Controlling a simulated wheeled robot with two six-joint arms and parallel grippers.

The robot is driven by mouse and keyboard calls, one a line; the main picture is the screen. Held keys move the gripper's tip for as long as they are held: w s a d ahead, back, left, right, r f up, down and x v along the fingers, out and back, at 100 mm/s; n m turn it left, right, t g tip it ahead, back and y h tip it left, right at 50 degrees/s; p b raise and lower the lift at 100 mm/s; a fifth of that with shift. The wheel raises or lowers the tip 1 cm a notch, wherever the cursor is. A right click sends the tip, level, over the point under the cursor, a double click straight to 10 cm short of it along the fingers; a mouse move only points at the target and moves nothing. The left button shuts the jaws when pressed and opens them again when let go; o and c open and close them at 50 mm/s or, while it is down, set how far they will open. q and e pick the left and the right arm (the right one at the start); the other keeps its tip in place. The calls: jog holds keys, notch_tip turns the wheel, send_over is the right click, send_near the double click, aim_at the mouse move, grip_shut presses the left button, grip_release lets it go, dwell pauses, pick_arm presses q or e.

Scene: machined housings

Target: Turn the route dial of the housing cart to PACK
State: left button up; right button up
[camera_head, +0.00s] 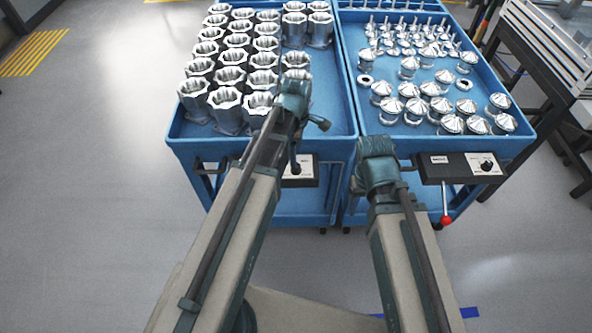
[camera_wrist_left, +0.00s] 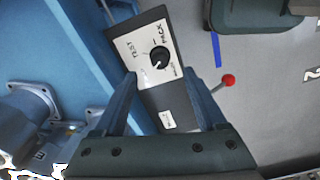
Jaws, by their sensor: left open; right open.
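The housing cart (camera_head: 180,140) is the blue cart at left in the head view, full of silver housings. Its dark panel with a white label plate (camera_head: 306,170) is on the front edge, partly covered by my left gripper (camera_head: 308,143). In the left wrist view, the black round route dial (camera_wrist_left: 160,57) sits on the white plate, with TEST to its left and PACK above right. I cannot surely read its pointer. My left gripper (camera_wrist_left: 160,92) is open; its fingers straddle the panel below the dial, apparently empty. My right gripper (camera_head: 376,150) is open, before the carts; its fingertips are not clearly seen.
A second blue cart (camera_head: 355,110) with silver domed parts stands close at right, with its own dial (camera_head: 486,165) and red-knobbed lever (camera_head: 446,219). In the left wrist view a red-knobbed lever (camera_wrist_left: 228,80) stands beside the panel. Open floor (camera_head: 80,180) lies left.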

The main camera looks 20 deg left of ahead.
aim_at(296, 168)
pick_arm(q)
notch_tip(296, 168, down, 7)
jog(key=b, duration=0.5)
jog(key=shift+r+b, duration=0.15)
jog(key=shift+b, duration=0.15)
jog(key=shift+r, duration=0.1)
grip_shut()
